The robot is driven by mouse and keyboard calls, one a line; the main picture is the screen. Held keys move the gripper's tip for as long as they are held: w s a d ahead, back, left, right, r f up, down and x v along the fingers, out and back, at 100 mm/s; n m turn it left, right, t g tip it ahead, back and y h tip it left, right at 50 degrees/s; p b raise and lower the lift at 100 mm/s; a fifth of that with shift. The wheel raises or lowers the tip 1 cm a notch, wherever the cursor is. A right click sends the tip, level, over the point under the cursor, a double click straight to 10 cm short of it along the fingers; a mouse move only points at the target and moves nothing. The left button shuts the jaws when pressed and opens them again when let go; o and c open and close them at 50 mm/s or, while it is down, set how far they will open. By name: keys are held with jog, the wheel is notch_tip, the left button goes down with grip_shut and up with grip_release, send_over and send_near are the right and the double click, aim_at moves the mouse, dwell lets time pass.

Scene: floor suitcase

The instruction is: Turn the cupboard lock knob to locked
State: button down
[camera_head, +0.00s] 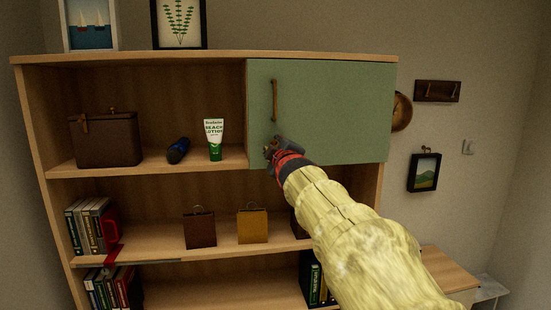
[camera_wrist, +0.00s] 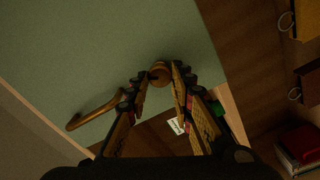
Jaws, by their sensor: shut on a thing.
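The cupboard has a green door (camera_head: 325,105), which also fills the upper left of the wrist view (camera_wrist: 100,60). A brass lock knob (camera_wrist: 159,71) sits near the door's edge in the wrist view. My gripper (camera_wrist: 158,80) has its two fingers on either side of the knob and is shut on it. In the head view my gripper (camera_head: 270,150) is at the door's lower left corner and hides the knob. The door's bronze handle (camera_head: 275,100) is above my gripper; it also shows at the left of the wrist view (camera_wrist: 92,110). The knob's turn position cannot be told.
The open shelf left of the door holds a brown case (camera_head: 105,140), a dark blue cylinder (camera_head: 178,151) and a white and green lotion tube (camera_head: 214,139). Framed pictures stand on top.

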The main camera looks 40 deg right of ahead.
jog(key=n+b, duration=0.2)
jog(key=n, duration=0.3)
jog(key=shift+f+n, duration=0.1)
jog(key=shift+n, duration=0.2)
dwell(0.4)
jog(key=c, duration=1.5)
grip_release()
jog(key=shift+c, duration=0.2)
jog(key=v, duration=1.2)
